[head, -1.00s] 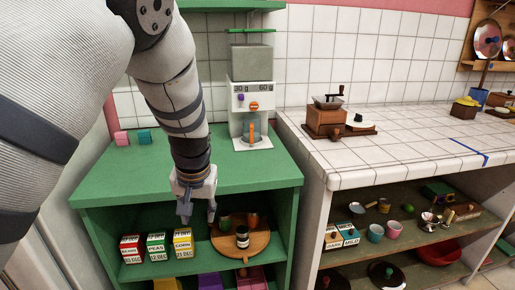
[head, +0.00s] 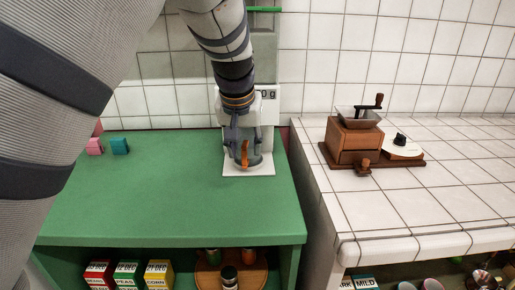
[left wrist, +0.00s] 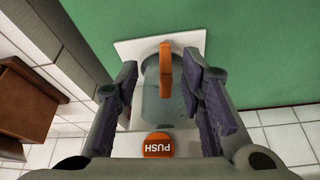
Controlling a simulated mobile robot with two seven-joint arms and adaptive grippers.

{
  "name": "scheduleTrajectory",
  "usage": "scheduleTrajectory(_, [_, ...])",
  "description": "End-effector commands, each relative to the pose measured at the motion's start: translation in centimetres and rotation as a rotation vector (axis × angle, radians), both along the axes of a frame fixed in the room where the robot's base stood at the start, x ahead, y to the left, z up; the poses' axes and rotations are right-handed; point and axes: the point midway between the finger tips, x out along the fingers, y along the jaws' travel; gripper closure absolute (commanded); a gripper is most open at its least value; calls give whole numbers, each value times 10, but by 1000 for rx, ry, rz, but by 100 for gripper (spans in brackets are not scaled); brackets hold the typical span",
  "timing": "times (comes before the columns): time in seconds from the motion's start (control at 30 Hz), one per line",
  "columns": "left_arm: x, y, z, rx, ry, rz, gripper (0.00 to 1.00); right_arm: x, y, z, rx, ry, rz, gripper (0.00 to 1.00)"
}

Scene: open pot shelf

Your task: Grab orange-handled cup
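The grey cup with an orange handle (head: 245,152) stands on the white base of the dispenser (head: 266,110) on the green counter. In the left wrist view its clear grey body (left wrist: 151,84) shows, with the orange handle pointing toward the green surface. My left gripper (head: 243,143) is open at the cup, its two fingers on either side of it. In the left wrist view the right finger lies close to the handle; I cannot tell whether either finger touches. My right gripper is not in view.
An orange PUSH button (left wrist: 158,145) is on the dispenser near the cup. Pink (head: 95,146) and teal (head: 120,146) blocks lie at the counter's back left. A wooden grinder (head: 354,140) stands on the tiled counter at right. The green counter's front (head: 170,205) is clear.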

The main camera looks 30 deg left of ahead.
Motion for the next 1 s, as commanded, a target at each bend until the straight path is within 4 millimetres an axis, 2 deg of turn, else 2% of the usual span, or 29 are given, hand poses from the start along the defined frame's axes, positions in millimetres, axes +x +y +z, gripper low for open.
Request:
scheduleTrajectory(0.17, [4,5,-16,0,0,1,64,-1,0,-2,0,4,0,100])
scheduleTrajectory(0.37, [14,14,-52,0,1,0,64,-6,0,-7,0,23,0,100])
scheduleTrajectory(0.57, [16,15,-52,1,-6,-1,64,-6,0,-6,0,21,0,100])
scheduleTrajectory(0.67, [16,15,-52,0,-6,0,82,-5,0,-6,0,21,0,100])
scheduleTrajectory(0.73, [16,15,-52,0,-6,0,98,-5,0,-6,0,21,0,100])
scheduleTrajectory(1.0, [16,14,-52,1,-6,-1,100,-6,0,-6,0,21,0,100])
